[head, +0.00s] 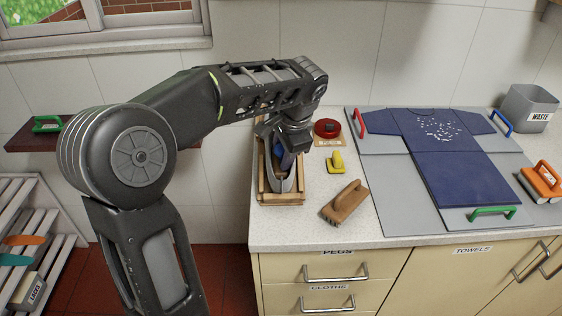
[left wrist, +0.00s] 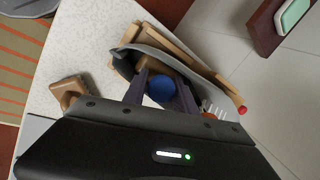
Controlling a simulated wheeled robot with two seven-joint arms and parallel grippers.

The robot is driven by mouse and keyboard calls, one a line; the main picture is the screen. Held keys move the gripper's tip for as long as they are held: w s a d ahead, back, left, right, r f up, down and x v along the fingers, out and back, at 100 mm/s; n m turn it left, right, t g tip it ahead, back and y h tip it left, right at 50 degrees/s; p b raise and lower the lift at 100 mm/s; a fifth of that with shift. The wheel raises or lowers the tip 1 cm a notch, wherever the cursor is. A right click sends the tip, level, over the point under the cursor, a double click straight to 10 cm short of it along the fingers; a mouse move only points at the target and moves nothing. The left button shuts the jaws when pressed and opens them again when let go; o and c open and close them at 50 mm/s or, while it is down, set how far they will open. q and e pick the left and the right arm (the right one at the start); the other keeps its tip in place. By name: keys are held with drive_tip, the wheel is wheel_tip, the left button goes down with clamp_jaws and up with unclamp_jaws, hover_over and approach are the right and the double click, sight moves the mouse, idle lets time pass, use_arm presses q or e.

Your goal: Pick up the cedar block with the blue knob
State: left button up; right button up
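The blue knob (left wrist: 161,88) shows between my left fingers in the left wrist view; a little of it also shows in the head view (head: 278,146). It stands at a grey shoe-like item (head: 286,184) in a wooden tray (head: 281,199) on the counter. The block under the knob is mostly hidden. My left gripper (head: 284,157) points down over the item. In the left wrist view my left gripper (left wrist: 162,82) is open, its fingers apart on either side of the knob. I cannot tell whether they touch it. My right gripper is not in view.
A wooden brush (head: 345,203), a yellow-handled piece (head: 336,162) and a red round piece (head: 327,128) lie right of the tray. A blue shirt (head: 440,150) lies on grey boards farther right. A waste bin (head: 528,107) stands at the back right.

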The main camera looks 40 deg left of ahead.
use_arm(q)
clamp_jaws()
drive_tip(key=shift+r, duration=0.1)
idle(0.6)
drive_tip(key=shift+s+d+r, duration=0.15)
drive_tip(key=shift+r, duration=0.35)
drive_tip(key=v, duration=0.4)
drive_tip(key=s+b+v, duration=0.1)
drive_tip(key=v, duration=0.1)
drive_tip(key=shift+f, duration=0.1)
drive_tip(key=s+d+p, duration=0.1)
drive_tip(key=s+d, duration=0.5)
drive_tip(key=d, duration=0.6)
drive_tip(key=shift+s+p, duration=0.25)
drive_tip(key=shift+p, duration=0.1)
